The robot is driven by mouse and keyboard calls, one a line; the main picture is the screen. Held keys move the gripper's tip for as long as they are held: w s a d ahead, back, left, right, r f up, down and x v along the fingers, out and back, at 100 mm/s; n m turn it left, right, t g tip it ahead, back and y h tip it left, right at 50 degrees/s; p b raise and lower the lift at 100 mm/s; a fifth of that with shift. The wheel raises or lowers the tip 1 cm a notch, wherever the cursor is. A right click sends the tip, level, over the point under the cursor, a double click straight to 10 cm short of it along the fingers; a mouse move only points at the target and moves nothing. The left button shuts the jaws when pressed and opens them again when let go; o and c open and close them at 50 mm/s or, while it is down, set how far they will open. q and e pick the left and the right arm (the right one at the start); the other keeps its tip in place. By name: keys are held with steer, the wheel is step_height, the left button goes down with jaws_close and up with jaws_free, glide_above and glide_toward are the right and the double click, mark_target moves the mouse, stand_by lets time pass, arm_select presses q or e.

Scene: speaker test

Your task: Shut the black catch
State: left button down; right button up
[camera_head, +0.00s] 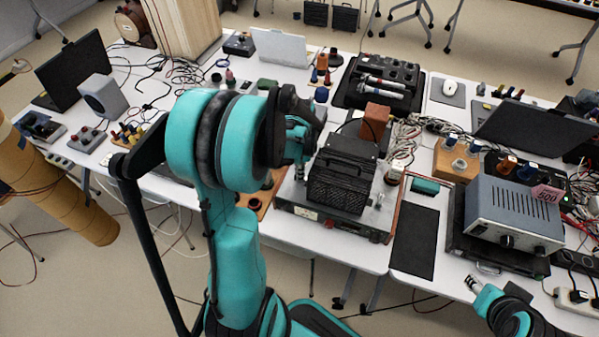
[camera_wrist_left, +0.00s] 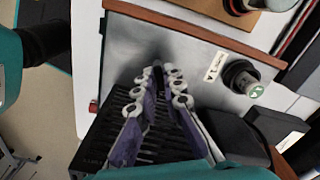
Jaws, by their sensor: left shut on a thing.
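A black ribbed box (camera_head: 341,183) stands on a grey metal unit (camera_head: 335,222) on the middle table. My left gripper (camera_head: 300,168) is at the left edge of this box, partly hidden by its own wrist. In the left wrist view its two fingers (camera_wrist_left: 160,78) are close together above the black ribbed surface (camera_wrist_left: 172,145), beside the unit's bare metal top (camera_wrist_left: 140,50). They are shut on a narrow dark thing, mostly hidden between them. I cannot make out for certain whether this is the black catch. My right gripper (camera_head: 472,284) is at the lower right, small, its opening unclear.
A black knob (camera_wrist_left: 240,76) with a pale cap stands on the unit. A reddish-brown block (camera_head: 375,121) is behind the box. A dark mat (camera_head: 414,240) lies to the right, then a blue-grey instrument (camera_head: 515,215). Cables and small parts crowd the tables.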

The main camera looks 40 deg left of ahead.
arm_select(q)
steer(key=m, duration=0.5)
steer(key=shift+m, duration=0.4)
stand_by(0.4)
steer(key=c, duration=1.6)
jaws_free()
steer(key=shift+c, duration=0.2)
steer(key=shift+r, duration=0.1)
step_height(320, 180, up, 12)
